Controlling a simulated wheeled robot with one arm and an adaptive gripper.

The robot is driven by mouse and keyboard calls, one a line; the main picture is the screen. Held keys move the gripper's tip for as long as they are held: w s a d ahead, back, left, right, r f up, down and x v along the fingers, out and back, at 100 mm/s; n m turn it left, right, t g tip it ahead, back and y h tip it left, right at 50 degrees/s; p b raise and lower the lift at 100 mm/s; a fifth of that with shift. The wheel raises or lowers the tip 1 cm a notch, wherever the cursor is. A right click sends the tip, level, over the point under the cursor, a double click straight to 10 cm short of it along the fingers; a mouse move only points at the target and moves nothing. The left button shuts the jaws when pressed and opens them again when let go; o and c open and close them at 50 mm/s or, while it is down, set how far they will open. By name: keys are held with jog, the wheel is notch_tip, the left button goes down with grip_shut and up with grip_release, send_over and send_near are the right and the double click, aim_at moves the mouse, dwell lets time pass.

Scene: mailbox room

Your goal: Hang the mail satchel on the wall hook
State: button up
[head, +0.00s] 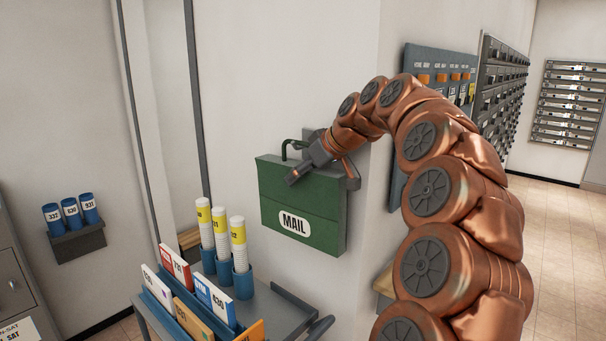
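The green mail satchel (271,208), with a white MAIL label, is upright against the white wall in the head view. Its dark green handle (284,148) rises above the top left edge and is partly hidden. My gripper (324,182) is at the satchel's upper right. One dark finger lies across the front flap; the other part shows at the right edge. I cannot tell whether the fingers grip the satchel. A small grey piece (310,133) behind my gripper may be the wall hook. Whether the handle is on it is hidden.
A grey cart (269,308) with yellow-topped tubes (221,232) and coloured folders (213,299) stands below left. A wall rack with blue tubes (71,213) is at left. A blue panel (440,62) and mailboxes (502,85) are at right. Tiled floor (556,215) is open there.

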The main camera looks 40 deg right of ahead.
jog(key=shift+d+r, duration=0.15)
jog(key=shift+d, duration=0.15)
jog(key=v, duration=1.2)
jog(key=shift+a, duration=0.15)
